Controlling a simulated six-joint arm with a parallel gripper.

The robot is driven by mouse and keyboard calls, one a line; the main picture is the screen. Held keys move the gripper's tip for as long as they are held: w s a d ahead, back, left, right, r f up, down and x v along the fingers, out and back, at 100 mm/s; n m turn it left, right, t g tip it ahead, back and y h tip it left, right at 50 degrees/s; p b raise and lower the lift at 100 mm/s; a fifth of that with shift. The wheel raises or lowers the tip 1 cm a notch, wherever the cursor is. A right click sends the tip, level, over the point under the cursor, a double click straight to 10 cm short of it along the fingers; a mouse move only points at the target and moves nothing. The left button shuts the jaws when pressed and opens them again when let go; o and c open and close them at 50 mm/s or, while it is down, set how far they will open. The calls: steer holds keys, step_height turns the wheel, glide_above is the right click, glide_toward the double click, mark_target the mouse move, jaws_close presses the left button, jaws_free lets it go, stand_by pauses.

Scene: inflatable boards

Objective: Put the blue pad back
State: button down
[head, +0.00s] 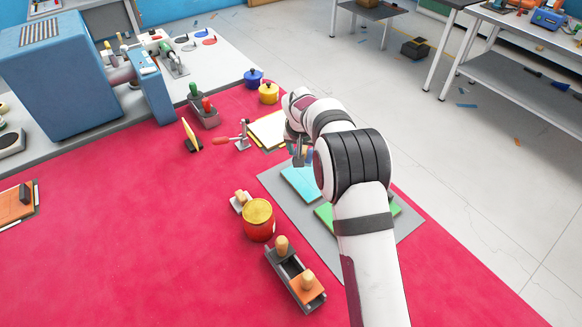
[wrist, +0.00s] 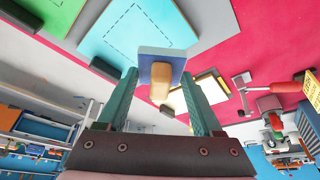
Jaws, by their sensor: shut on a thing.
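The blue pad (wrist: 150,52), a small flat block with a wooden handle, shows in the wrist view between the fingertips of my gripper (wrist: 160,78). The gripper is shut on it. In the head view my gripper (head: 300,160) is over the far left part of a grey mat (head: 276,181); the arm hides part of this area. A light-blue sheet (head: 299,184) lies on the mat below the gripper. The wrist view shows a dashed outline on this sheet (wrist: 125,30). Whether the pad touches anything is unclear.
A green sheet (head: 324,214) lies nearer on the mat. A red and yellow tin (head: 258,228) and a tray with wooden knobs (head: 290,272) stand left of it.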

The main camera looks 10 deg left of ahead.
steer(key=s+a+r+n+g+y, duration=0.1)
steer(key=s+a+n+y, duration=0.25)
steer(key=a+n, duration=0.6)
glide_above(226, 180)
steer(key=s+d, duration=0.1)
steer(key=d, duration=0.1)
steer(key=shift+m, duration=0.25)
steer(key=f, duration=0.6)
steer(key=shift+a, duration=0.25)
steer(key=shift+a+f, duration=0.2)
steer(key=shift+f, duration=1.9)
steer(key=shift+f, duration=0.1)
steer(key=shift+c, duration=0.2)
jaws_free()
